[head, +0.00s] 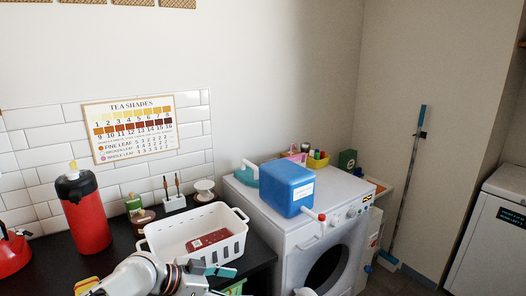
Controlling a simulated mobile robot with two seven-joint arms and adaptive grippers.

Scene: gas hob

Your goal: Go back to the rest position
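My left arm comes in at the bottom left, and its gripper (212,270) is at the counter's front edge, just in front of the white basket (178,255). The fingers have teal parts and are seen at a low angle; whether they are open or shut is unclear. I see nothing clearly held in them. A dark red packet (207,240) lies inside the basket, apart from the gripper. My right gripper is not visible; a small white shape at the bottom edge cannot be made out.
A red flask (86,220) and a red kettle (12,254) stand left on the dark counter. Right of it, a white washing machine (325,238) bears a blue container (287,188) with a red-tipped spout. A broom (404,190) leans against the wall. Floor shows at right.

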